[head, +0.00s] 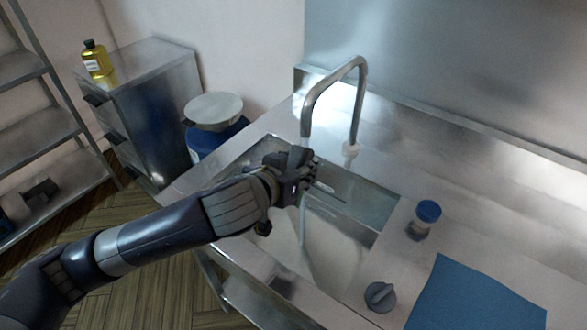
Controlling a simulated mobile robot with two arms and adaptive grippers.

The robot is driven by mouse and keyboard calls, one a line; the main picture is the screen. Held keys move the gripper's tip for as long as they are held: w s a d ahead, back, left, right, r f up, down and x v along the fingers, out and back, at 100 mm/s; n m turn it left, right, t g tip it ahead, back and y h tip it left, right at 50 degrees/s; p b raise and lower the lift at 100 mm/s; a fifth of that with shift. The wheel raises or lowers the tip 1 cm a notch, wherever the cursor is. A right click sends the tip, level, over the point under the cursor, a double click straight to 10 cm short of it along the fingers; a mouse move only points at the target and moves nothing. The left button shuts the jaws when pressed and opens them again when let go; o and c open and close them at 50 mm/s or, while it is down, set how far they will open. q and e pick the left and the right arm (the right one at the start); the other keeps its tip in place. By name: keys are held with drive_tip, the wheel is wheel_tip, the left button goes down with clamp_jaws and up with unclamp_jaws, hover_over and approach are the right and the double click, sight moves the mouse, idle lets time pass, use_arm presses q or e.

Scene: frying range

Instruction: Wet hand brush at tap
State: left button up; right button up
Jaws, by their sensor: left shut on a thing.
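The tap (361,97) is a tall curved metal spout at the back of the sink, its mouth pointing down. My left gripper (307,178) is over the sink basin (368,205), just below the spout's mouth. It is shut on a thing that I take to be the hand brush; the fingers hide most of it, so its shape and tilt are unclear. A pale vertical streak below the gripper looks like running water. My right gripper is out of view.
On the counter right of the basin are a blue-lidded jar (427,214), a grey knob (380,296) and a blue cloth (475,296). A blue bin (215,132) with a pale lid stands behind left, beside a metal cabinet (160,110) bearing a yellow bottle (97,62).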

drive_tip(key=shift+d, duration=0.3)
use_arm(q)
drive_tip(key=shift+s+a+p, duration=0.2)
drive_tip(key=shift+s+a, duration=0.1)
drive_tip(key=shift+s, duration=0.25)
drive_tip(key=shift+s+a+p, duration=0.2)
drive_tip(key=shift+s+a, duration=0.1)
drive_tip(key=shift+s, duration=0.25)
drive_tip(key=shift+s+a+p, duration=0.15)
drive_tip(key=shift+s+a, duration=0.2)
drive_tip(key=shift+s, duration=0.3)
drive_tip(key=shift+s+a+p, duration=0.1)
drive_tip(key=shift+s+a, duration=0.3)
drive_tip(key=shift+s, duration=0.3)
drive_tip(key=shift+s+a+p, duration=0.15)
drive_tip(key=shift+s+a, duration=0.2)
drive_tip(key=shift+s, duration=0.3)
drive_tip(key=shift+s+a, duration=0.25)
drive_tip(key=shift+s, duration=0.15)
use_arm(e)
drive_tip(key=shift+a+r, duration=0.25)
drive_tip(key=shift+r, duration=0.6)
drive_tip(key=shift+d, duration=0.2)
